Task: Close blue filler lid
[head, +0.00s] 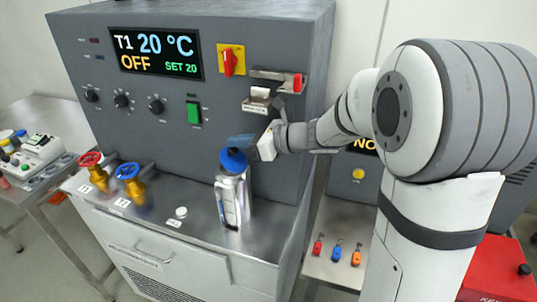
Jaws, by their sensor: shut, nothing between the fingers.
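The round blue filler lid (233,161) is at the top of a silver metal vessel (232,201) near the front right of the steel worktop. It looks tilted towards the camera; I cannot tell if it is fully seated. My gripper (237,142) reaches in from the right, just above and behind the lid. Its fingers are shut with nothing held. I cannot tell if they touch the lid, and the fingertips are partly hard to make out.
A grey control panel (122,101) stands close behind, with a red-handled part (291,82) sticking out above my gripper. Red (90,160) and blue (127,171) valve wheels stand to the left. The worktop (200,226) is clear around a small white disc (181,212).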

